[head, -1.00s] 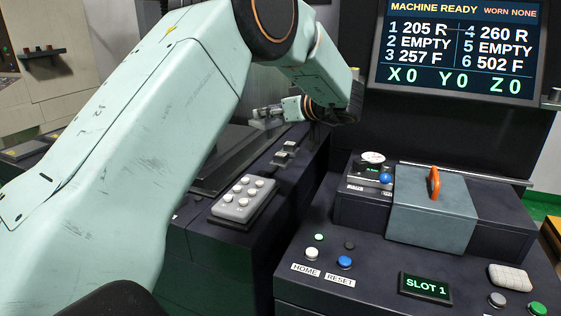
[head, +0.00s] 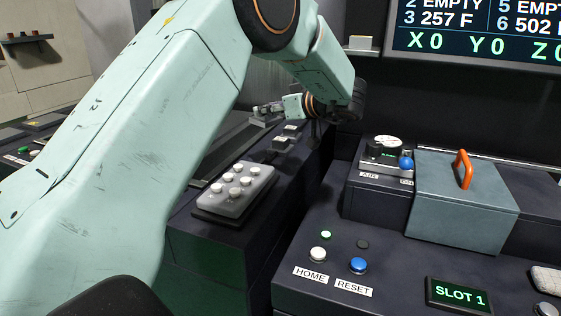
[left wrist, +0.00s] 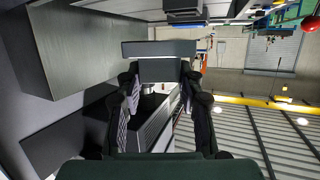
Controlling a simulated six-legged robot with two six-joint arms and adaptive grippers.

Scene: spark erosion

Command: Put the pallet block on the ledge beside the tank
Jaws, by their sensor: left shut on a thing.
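In the left wrist view my left gripper (left wrist: 160,76) is shut on a grey block (left wrist: 160,48), which I take for the pallet block. Its broad flat face lies across the fingertips. A large grey metal wall (left wrist: 85,50), perhaps the tank's side, stands left of the block with a gap between them. In the head view my left arm reaches over the machine, and the wrist largely hides the gripper and block. A dark ledge-like top (head: 300,135) runs below the wrist; I cannot tell whether the block touches it. My right gripper is out of view.
A grey button box (head: 234,190) sits on the near machine top. To the right are a grey box with an orange handle (head: 462,170), a black unit with a blue knob (head: 386,150), HOME and RESET buttons (head: 338,262) and a screen (head: 478,28).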

